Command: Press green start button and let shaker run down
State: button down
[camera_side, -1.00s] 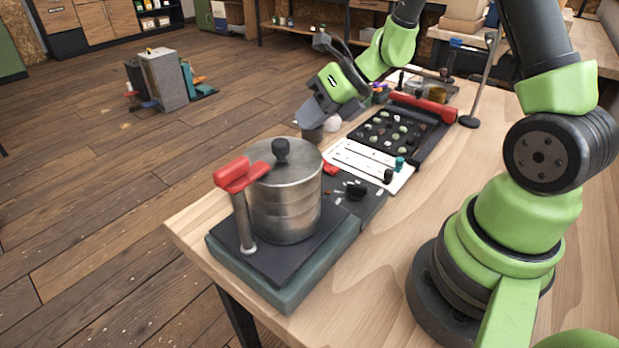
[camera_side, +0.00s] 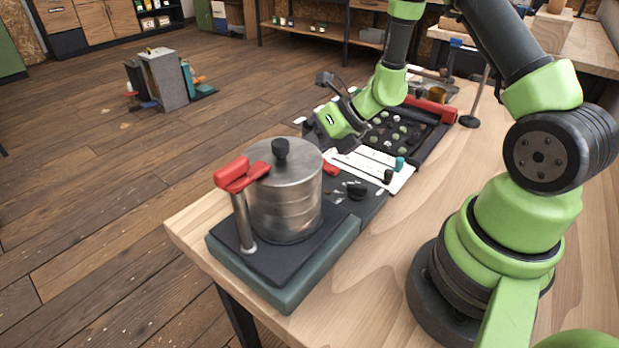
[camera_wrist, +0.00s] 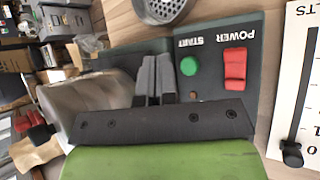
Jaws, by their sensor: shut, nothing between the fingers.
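The green start button (camera_wrist: 189,65) sits on the dark control panel (camera_wrist: 212,92), beside the red power switch (camera_wrist: 236,68). My gripper (camera_wrist: 157,60) is shut and empty, its fingertips just left of the button in the wrist view and seemingly above the panel; I cannot tell contact. In the side view my gripper (camera_side: 318,138) is behind the drum, its tips mostly hidden. The shaker's steel drum (camera_side: 284,205) stands upright on its dark teal base (camera_side: 300,288), with a red-handled clamp (camera_side: 240,173) beside it. The button is hidden in the side view.
A white card (camera_side: 350,160) with slider knobs lies beyond the panel. A black tray (camera_side: 430,133) of small pieces and a red bar (camera_side: 432,107) lie behind it. A round perforated metal cup (camera_wrist: 162,8) is close above the panel in the wrist view. The front table (camera_side: 365,290) is clear.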

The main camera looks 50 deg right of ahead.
jog(key=shift+f, duration=1.4)
dwell(1.0)
jog(key=shift+f, duration=0.4)
